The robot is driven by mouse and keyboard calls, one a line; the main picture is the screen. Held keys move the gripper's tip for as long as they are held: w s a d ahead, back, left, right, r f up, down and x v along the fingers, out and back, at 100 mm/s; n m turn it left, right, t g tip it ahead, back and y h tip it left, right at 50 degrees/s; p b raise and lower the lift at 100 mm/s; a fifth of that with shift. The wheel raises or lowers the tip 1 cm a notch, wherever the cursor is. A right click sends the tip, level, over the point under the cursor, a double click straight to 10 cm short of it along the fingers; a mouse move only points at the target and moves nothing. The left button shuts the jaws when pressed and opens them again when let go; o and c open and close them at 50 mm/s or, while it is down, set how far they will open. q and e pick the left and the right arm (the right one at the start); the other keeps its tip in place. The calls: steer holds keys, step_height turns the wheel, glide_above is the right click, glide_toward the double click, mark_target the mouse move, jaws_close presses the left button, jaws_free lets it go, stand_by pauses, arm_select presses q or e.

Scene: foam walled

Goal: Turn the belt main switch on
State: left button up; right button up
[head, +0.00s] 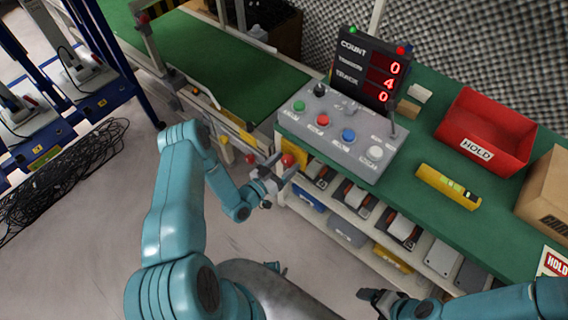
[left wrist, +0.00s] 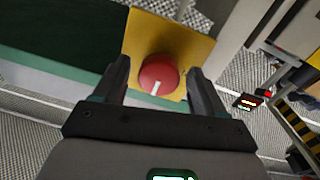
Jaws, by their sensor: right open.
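The belt main switch is a round red rotary knob (left wrist: 158,74) on a yellow plate (left wrist: 190,42) in the left wrist view. A short white mark on the knob runs toward its lower edge. My left gripper (head: 277,172) is at the knob. Its two dark fingers (left wrist: 159,68) are apart, one on each side of the knob, with visible gaps. My right gripper (head: 376,299) is open and empty at the bottom, away from the switch.
A grey control panel (head: 335,135) with coloured buttons and a red-digit display (head: 375,70) stands on the green bench. A red HOLD bin (head: 487,125), yellow level-like tool (head: 448,186) and cardboard box (head: 545,190) lie right. Black cables (head: 60,180) cover floor at left.

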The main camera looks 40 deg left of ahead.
arm_select(q)
steer(key=c, duration=0.9)
steer(key=shift+c, duration=0.2)
steer(key=shift+f, duration=0.1)
steer(key=n+b, duration=0.2)
steer(key=n, duration=0.1)
steer(key=shift+d+f+n+b, duration=0.1)
steer(key=shift+n+b, duration=0.2)
steer(key=shift+n, duration=0.1)
steer(key=n+b, duration=0.2)
steer(key=n, duration=0.2)
steer(key=shift+n, duration=0.4)
steer(key=n+b, duration=0.1)
steer(key=n, duration=0.3)
steer(key=shift+n+t+y+b, duration=0.3)
steer(key=shift+n+b, duration=0.05)
steer(key=shift+n, duration=0.05)
steer(key=n+b, duration=0.1)
steer(key=n, duration=0.4)
steer(key=shift+y, duration=0.4)
steer(key=shift+d+n, duration=0.1)
steer(key=shift+n, duration=0.2)
